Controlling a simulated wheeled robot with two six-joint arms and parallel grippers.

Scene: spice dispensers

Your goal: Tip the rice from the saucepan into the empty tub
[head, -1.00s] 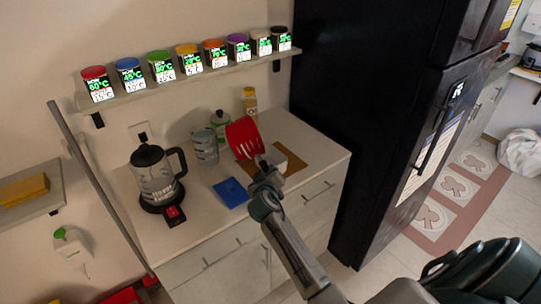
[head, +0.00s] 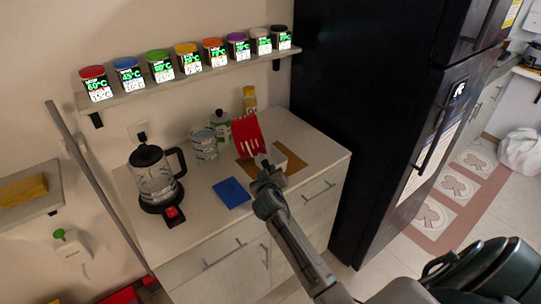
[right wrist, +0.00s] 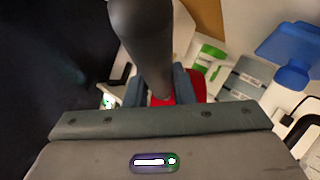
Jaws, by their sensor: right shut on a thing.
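The red saucepan (head: 247,135) is held strongly tilted above the counter, with pale streaks along its lower side. My right gripper (head: 265,171) is shut on its handle; the dark handle (right wrist: 146,40) runs between the fingers (right wrist: 160,88) in the right wrist view, with some red of the pan (right wrist: 190,86) behind. The white tub (head: 291,161) stands on a brown mat (head: 302,168), just right of and below the pan, partly hidden by it and the gripper. I cannot see inside the pan or tub, nor tell whether rice is falling. My left gripper is out of view.
A shelf (head: 180,79) of spice jars hangs above; a black fridge (head: 370,110) bounds the right.

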